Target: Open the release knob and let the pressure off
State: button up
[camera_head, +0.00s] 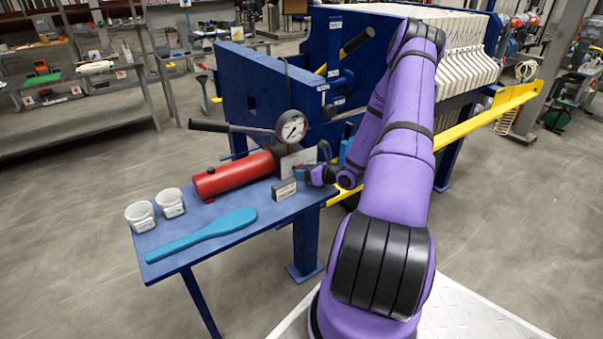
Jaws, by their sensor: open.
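The red hand pump (235,175) lies on the blue side table with its black lever (225,127) above it. A round pressure gauge (291,127) stands at its right end; its reading is too small to tell. My purple arm reaches in from the right, and my gripper (303,173) is at the pump's right end, below the gauge. It is open. I cannot make out the release knob; it is small or hidden around my gripper, and I cannot tell whether the fingers touch it.
A small dark box with a pale label (284,191) stands just left of my gripper. Two white cups (156,210) and a turquoise paddle (203,236) lie on the table's (165,266) left part. The blue press frame (262,92) rises behind; a yellow rail (480,118) runs right.

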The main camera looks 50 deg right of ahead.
jog(key=v, duration=0.9)
jog(key=shift+s+d+r, duration=0.1)
jog(key=shift+s, duration=0.15)
